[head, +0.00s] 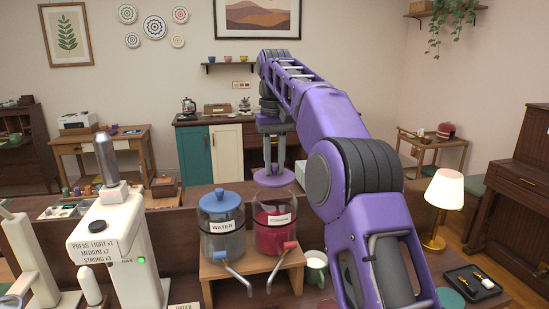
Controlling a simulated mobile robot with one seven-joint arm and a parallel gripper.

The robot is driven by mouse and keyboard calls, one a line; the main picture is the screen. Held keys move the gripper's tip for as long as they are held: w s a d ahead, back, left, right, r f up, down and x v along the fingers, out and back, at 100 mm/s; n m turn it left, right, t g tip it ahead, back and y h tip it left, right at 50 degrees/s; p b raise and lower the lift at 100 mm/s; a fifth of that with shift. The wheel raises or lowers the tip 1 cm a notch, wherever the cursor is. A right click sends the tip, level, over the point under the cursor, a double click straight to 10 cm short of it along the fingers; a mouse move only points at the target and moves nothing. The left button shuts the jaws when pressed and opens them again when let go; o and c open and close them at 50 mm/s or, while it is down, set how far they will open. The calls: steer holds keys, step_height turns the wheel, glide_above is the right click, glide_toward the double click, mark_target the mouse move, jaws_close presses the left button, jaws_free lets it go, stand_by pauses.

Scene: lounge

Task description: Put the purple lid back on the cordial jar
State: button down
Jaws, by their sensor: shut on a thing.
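The cordial jar (275,234) is clear glass with red liquid, a white label and a red-handled tap, standing upright on a small wooden stand (247,265). The purple lid (272,179) is a flat, roughly level disc at the jar's top in the picture. My gripper (273,162) points down and is shut on the lid from above. The lid appears over or slightly behind the jar's mouth; I cannot tell whether it touches the rim. The fingertips' hold on the lid is small and hard to make out.
A water jar (222,228) with a blue lid stands close left of the cordial jar. A green mug (316,267) is to the right. A white dispensing machine (130,245) is at left. A lamp (441,200) and a black tray (472,283) are farther right.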

mark_target(275, 175)
steer(key=shift+f, duration=1.75)
steer(key=shift+f, duration=0.8)
steer(key=c, duration=0.6)
jaws_free()
steer(key=shift+s+r, duration=0.1)
steer(key=shift+r, duration=2.85)
